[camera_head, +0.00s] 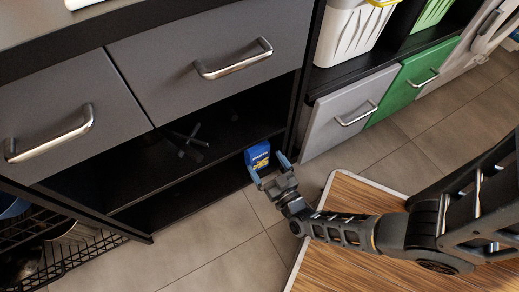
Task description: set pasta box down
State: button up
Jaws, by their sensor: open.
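A small blue pasta box (257,155) with yellow and light markings stands at the right end of the open dark shelf (175,192) under the grey drawers. It looks upright, close to the shelf's right side wall. My gripper (268,169) is at the front of the box, with its bluish fingertips apart, one at each side of it. The fingers are open; whether either one touches the box cannot be told. The box's lower part is partly hidden by the gripper.
Dark cross-shaped objects (188,142) stand deeper in the shelf. Grey drawers with metal handles (238,60) overhang it. A wire rack (75,250) is at the lower left. A wooden surface (345,265) lies under my arm. Tiled floor (215,255) is clear before the shelf.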

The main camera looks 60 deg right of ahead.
jog(key=s+a+r+n+t+y, duration=0.1)
jog(key=s+a+r+n+y, duration=0.1)
jog(key=s+a+r+y, duration=0.5)
jog(key=s+a+r+n+y, duration=0.1)
jog(key=s+a+r+n, duration=0.3)
jog(key=r, duration=0.7)
jog(key=s+a+r+y, duration=0.1)
jog(key=s+r, duration=0.1)
jog(key=r, duration=0.7)
jog(key=s+a+r+g+y, duration=0.1)
jog(key=s+a+r, duration=0.1)
jog(key=r, duration=0.7)
jog(key=shift+a+r+n, duration=0.15)
jog(key=shift+a+n, duration=0.15)
jog(key=shift+n, duration=0.1)
notch_tip(320, 180, up, 32)
jog(key=p, duration=3.2)
